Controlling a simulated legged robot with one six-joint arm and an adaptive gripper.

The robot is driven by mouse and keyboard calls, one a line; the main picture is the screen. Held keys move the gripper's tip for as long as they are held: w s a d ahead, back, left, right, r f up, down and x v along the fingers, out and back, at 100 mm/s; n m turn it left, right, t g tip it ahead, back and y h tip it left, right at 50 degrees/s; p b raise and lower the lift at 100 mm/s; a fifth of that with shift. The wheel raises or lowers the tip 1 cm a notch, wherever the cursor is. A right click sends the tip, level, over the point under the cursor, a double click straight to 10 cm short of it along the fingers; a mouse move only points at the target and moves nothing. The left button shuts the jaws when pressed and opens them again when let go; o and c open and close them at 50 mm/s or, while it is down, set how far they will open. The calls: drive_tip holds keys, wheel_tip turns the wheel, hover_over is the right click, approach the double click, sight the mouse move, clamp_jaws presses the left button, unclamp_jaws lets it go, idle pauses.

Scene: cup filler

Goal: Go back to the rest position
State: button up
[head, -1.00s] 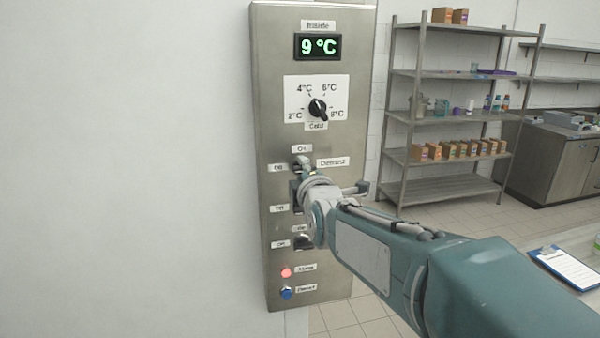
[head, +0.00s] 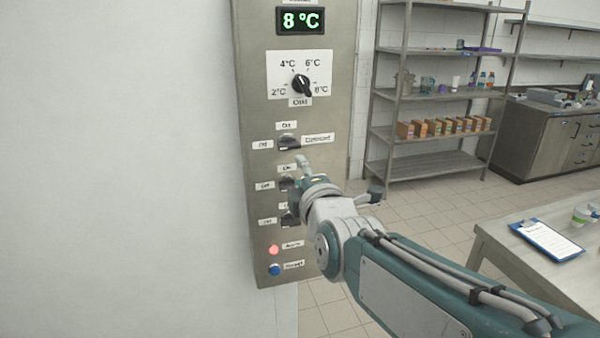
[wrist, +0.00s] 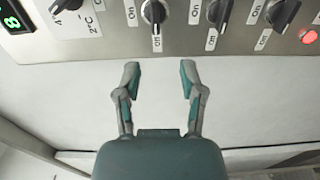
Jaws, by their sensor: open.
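My gripper (wrist: 160,80) is open and empty in the wrist view, its two fingers apart below the row of switches. In the head view my gripper (head: 300,172) is in front of the metal control panel (head: 255,215), partly covering the middle and lower switches. The panel's display (head: 301,20) reads 8 °C. The top switch (head: 289,143), labelled Defrost, shows clear of my gripper. It cannot be told whether the fingers touch the panel.
A red lit button (head: 274,250) and a blue button (head: 274,270) are at the panel's bottom. A table with a clipboard (head: 546,240) stands at the right. Metal shelves (head: 425,165) stand behind. Tiled floor is free between them.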

drive_tip(key=s+d+f+m+g+h, duration=0.1)
drive_tip(key=s+d+f+m+g, duration=0.3)
drive_tip(key=s+m, duration=0.3)
drive_tip(key=s+d+f+m+g+h, duration=0.2)
drive_tip(key=s+d+f+m+g, duration=0.2)
drive_tip(key=s+f+m, duration=0.3)
drive_tip(key=s+d+f+m+g+h, duration=0.2)
drive_tip(key=s+d+f+m+g, duration=0.1)
drive_tip(key=s+d+f+m, duration=0.3)
drive_tip(key=s+m, duration=0.1)
drive_tip(key=s, duration=0.1)
drive_tip(key=shift+s+d+f+g, duration=0.25)
drive_tip(key=shift+s+d+g, duration=0.05)
drive_tip(key=shift+s+g, duration=0.1)
drive_tip(key=shift+w, duration=0.1)
